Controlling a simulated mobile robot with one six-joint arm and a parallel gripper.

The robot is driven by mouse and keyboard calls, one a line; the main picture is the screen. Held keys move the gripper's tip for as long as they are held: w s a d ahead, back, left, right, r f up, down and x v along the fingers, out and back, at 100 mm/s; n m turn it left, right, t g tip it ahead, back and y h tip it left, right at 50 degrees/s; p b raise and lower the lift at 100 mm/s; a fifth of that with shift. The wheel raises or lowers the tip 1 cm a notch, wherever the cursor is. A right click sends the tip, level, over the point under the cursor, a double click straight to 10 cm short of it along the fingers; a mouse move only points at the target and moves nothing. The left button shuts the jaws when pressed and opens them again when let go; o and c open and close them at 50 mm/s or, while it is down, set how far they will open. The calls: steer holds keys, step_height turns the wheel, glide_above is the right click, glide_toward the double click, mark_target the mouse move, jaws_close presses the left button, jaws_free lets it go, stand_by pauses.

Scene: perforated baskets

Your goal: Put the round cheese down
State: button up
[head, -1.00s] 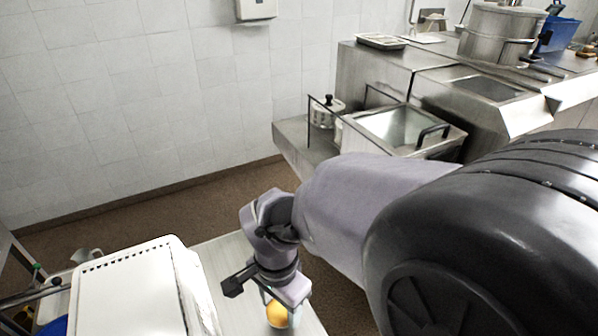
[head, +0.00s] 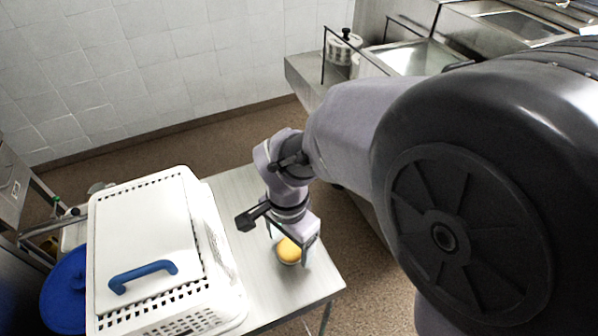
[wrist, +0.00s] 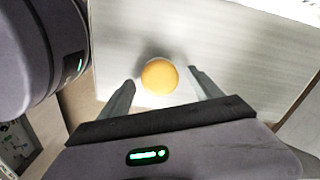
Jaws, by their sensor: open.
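The round cheese (head: 289,250) is a small yellow-orange disc on the bare metal table (head: 240,205), near its right front corner. It also shows in the wrist view (wrist: 159,76), with a soft shadow beside it on the tabletop. My gripper (head: 292,252) is open, its fingers pointing down on either side of the cheese. In the wrist view my gripper (wrist: 162,80) has one finger left and one right of the cheese, with a visible gap on both sides. The head view hides part of the cheese behind the fingers.
A white perforated basket (head: 222,262) with a white lid and blue handle (head: 143,273) stands on the table to the left. A blue round object (head: 66,290) is farther left. The tabletop behind my gripper is clear. A steel counter (head: 305,75) stands at the back.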

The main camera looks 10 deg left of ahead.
mark_target(292, 247)
step_height(292, 247, up, 12)
steer(key=p, duration=0.4)
steer(key=s+d+r+n+t+y, duration=0.1)
steer(key=d+r+t, duration=0.15)
steer(key=d, duration=0.35)
steer(key=s+d+r+t+y, duration=0.1)
steer(key=s+d+r, duration=0.1)
steer(key=d+r, duration=0.25)
steer(key=s+d+r+n+t, duration=0.1)
steer(key=s+d+n+t, duration=0.1)
steer(key=s+d, duration=0.35)
step_height(292, 247, down, 9)
steer(key=w+b, duration=0.1)
steer(key=b, duration=0.8)
steer(key=shift+d+r, duration=0.15)
steer(key=shift+w, duration=0.1)
steer(key=shift+o, duration=0.3)
